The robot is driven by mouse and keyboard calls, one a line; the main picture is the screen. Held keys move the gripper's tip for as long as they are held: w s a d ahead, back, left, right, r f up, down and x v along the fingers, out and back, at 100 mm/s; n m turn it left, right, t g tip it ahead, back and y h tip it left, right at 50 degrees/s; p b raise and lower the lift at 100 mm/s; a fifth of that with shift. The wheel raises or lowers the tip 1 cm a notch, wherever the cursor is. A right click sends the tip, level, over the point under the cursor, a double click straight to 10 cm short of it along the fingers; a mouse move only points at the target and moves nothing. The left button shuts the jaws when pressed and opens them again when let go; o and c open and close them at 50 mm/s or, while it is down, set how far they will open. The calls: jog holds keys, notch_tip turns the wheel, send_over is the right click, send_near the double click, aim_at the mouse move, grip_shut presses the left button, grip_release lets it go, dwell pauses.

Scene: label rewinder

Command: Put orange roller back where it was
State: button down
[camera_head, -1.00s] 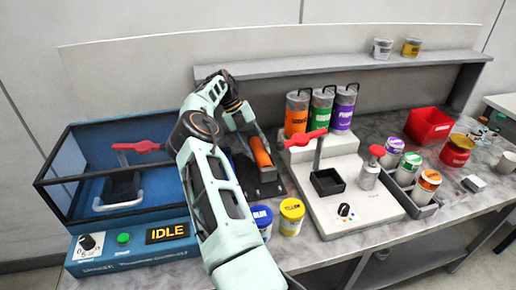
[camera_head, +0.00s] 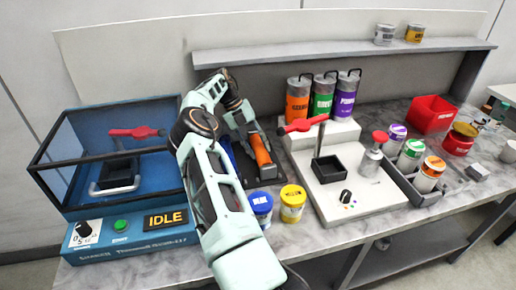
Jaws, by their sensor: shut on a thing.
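The orange roller (camera_head: 261,150) lies at a slant over a dark tray (camera_head: 268,181) behind the blue and yellow jars. My gripper (camera_head: 251,131) is at the roller's far end, reaching down from above, and is shut on it. The fingers are small and dark here, so the exact grip is hard to see. I cannot tell whether the roller touches the tray. A blue thing (camera_head: 229,153), possibly another roller, shows just left of it, partly hidden by my arm.
A blue glass-sided machine (camera_head: 120,225) reading IDLE stands left. A white station (camera_head: 345,205) with a red-handled press stands right of the tray. Blue (camera_head: 261,206) and yellow (camera_head: 292,204) jars stand in front. Orange, green and purple canisters stand behind right; a red bin (camera_head: 431,114) is far right.

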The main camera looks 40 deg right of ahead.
jog(key=shift+f, duration=0.1)
jog(key=c, duration=1.3)
grip_release()
jog(key=shift+o, duration=0.2)
jog(key=shift+f, duration=0.15)
jog(key=v, duration=0.5)
jog(key=shift+v, duration=1.3)
